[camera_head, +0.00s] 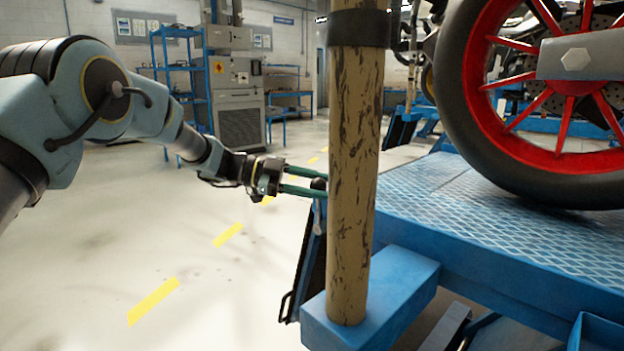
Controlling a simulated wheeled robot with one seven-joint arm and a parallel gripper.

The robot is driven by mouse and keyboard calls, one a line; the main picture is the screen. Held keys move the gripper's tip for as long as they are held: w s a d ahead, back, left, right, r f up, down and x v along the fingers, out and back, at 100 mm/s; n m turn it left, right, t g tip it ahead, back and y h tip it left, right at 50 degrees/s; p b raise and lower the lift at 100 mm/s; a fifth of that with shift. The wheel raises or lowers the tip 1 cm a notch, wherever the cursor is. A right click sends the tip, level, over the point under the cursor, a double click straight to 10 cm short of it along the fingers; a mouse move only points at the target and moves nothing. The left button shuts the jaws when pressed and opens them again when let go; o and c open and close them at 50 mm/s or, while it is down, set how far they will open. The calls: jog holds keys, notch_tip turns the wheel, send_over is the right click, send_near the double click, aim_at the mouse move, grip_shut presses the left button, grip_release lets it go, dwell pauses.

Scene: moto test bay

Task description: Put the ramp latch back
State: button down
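A small black round knob (318,184), which looks like the ramp latch's handle, stands at the corner of the blue lift, just left of the post. My gripper (318,186) reaches in from the left with two long green fingers. The fingers are apart, one above the other, and the knob shows between their ends. Their tips run up to or behind the post, so I cannot tell whether they press on the knob. The dark ramp panel (309,255) with a blue edge hangs steeply below the knob. The rest of the latch is hidden.
A worn brown post (354,190) on a blue beam (400,288) blocks part of the view. A motorcycle wheel (560,165) with red spokes stands on the blue lift platform (470,212). The pale floor (220,285) at left is clear. Shelves and a grey machine stand behind.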

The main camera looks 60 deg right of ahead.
jog(key=shift+s+a+t, duration=0.15)
jog(key=shift+s+t, duration=0.1)
jog(key=shift+t, duration=0.05)
jog(key=shift+f+m, duration=0.1)
jog(key=shift+m, duration=0.2)
jog(key=shift+c, duration=1.9)
grip_release()
jog(key=shift+s, duration=0.1)
jog(key=p+v, duration=0.1)
jog(key=v, duration=1)
jog(key=shift+p, duration=0.3)
